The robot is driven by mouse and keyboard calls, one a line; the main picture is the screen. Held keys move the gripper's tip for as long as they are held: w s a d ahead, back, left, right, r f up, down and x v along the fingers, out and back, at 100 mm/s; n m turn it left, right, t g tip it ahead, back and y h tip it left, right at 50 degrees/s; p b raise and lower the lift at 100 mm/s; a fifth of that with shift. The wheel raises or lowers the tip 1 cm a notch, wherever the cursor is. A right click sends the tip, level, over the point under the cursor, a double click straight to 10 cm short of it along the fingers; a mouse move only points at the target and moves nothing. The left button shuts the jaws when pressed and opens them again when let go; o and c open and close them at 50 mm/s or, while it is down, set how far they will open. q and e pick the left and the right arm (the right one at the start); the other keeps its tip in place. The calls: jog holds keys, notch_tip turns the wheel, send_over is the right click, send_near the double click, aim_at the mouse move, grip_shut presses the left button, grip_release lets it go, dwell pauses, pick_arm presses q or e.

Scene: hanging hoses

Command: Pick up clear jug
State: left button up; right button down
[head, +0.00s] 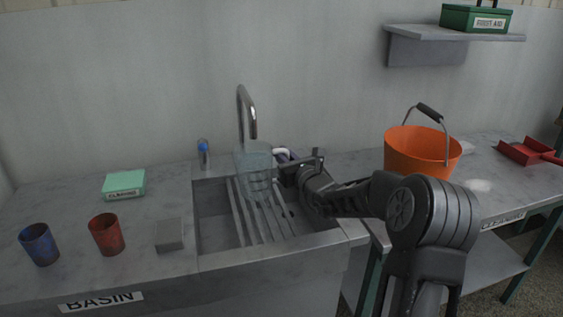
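The clear jug (254,172) stands upright on the slatted rack (242,222) in the basin, under the curved metal tap (241,110). Its see-through body is pale blue-grey. My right gripper (286,165) is at the jug's right side, where a small white curved part (282,151) shows, perhaps the jug's handle. The fingertips are small and dark, partly hidden by the gripper's own body, so I cannot tell whether they are open or shut on the jug. My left gripper is not in view.
On the left counter are a blue cup (39,245), a red cup (106,235), a green box (124,185), and a grey block (169,235). A blue-topped bottle (203,153) stands behind the basin. An orange bucket (420,150) and red dustpan (522,152) are on the right bench.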

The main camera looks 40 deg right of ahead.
jog(key=shift+s+r, duration=0.3)
jog(key=shift+r, duration=0.15)
jog(key=s+a+b, duration=0.1)
jog(key=s+a, duration=0.1)
jog(key=s, duration=1.5)
jog(key=shift+s+a+b, duration=0.15)
jog(key=shift+a+b, duration=0.05)
jog(key=shift+b, duration=0.15)
